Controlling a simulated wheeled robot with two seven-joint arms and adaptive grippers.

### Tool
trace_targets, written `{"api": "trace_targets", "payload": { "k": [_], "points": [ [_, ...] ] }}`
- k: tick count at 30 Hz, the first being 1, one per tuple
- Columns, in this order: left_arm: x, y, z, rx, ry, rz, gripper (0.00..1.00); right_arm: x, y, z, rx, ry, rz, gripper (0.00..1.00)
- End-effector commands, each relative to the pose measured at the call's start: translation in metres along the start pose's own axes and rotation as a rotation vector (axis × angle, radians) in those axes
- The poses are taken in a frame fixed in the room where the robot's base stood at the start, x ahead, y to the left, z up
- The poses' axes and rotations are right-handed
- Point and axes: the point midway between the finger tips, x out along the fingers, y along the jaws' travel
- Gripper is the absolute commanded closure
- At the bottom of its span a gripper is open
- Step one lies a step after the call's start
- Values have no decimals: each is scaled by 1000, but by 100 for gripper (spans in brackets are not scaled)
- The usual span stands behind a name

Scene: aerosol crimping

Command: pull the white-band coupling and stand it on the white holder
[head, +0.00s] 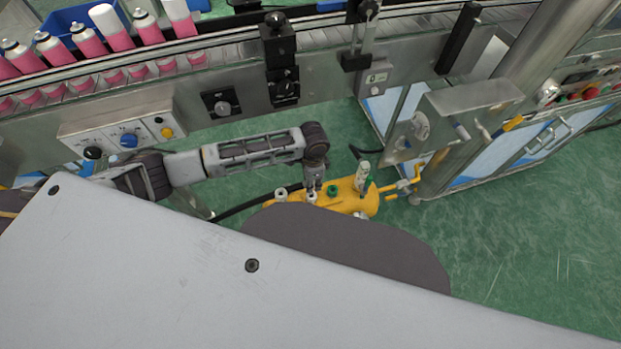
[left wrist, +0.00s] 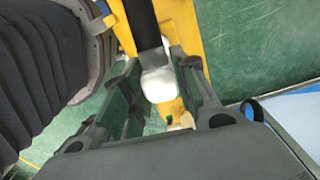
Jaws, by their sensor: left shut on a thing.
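The yellow manifold (head: 350,203) lies low beside the conveyor, with white and green fittings on top. My left gripper (head: 313,188) reaches down over its middle. In the left wrist view, my left gripper (left wrist: 163,92) is shut on a white piece at the end of a black hose, which I take to be the white-band coupling (left wrist: 157,84). A white fitting shows just below the gripper in the head view. I cannot tell whether the coupling is seated or free. Which fitting is the white holder is unclear. My right gripper is not in view.
A pale upright coupling (head: 363,175) stands at the manifold's right part, close to my gripper. A green fitting (head: 332,190) sits between them. The conveyor with pink cans (head: 88,42) runs behind. Green floor (head: 500,240) is open to the right.

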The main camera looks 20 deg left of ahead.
Motion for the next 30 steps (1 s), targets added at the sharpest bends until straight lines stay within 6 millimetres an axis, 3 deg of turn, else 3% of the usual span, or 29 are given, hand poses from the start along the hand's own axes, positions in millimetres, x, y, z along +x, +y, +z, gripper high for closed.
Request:
{"api": "trace_targets", "payload": {
  "k": [30],
  "points": [
    [1,0,3,-91,0,0,100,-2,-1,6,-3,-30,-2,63]
  ]
}}
